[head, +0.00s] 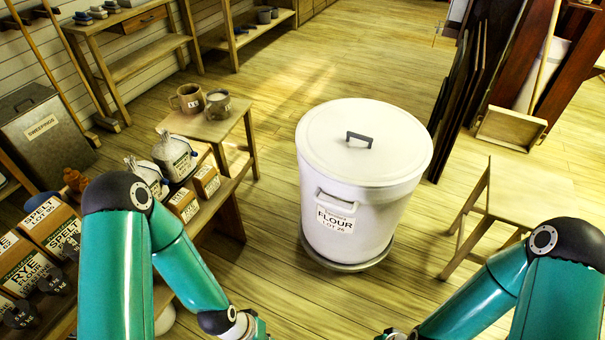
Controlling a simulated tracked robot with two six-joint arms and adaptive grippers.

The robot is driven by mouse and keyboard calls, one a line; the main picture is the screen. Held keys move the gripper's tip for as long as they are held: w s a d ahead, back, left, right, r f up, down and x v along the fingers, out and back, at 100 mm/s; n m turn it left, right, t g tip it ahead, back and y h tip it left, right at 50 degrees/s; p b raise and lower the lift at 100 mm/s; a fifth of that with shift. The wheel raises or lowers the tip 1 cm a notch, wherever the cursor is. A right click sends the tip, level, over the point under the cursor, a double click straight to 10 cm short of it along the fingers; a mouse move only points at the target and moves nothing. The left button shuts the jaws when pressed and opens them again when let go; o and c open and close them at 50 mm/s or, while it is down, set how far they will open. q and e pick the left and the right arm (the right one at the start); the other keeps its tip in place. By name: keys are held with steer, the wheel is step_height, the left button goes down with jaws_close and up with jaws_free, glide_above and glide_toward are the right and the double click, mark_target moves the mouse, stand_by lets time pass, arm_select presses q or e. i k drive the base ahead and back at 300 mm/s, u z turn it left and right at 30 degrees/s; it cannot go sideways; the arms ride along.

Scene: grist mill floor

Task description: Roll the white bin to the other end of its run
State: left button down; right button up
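The white bin (347,210) stands upright on a low round base (345,264) on the plank floor, in the middle of the head view. Its lid (365,165) is on, with a dark handle on top. My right gripper (392,334) is barely in view at the bottom edge, also apart from the bin. The fingertips of both are cut off.
A bench with bags and boxes (184,206) and a small table with two mugs (210,127) stand left of the bin. A wooden stool (520,195) stands to the right, near leaning dark boards (465,85). The floor behind the bin (330,60) is clear.

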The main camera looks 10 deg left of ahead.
mark_target(343, 228)
steer(key=i, duration=0.95)
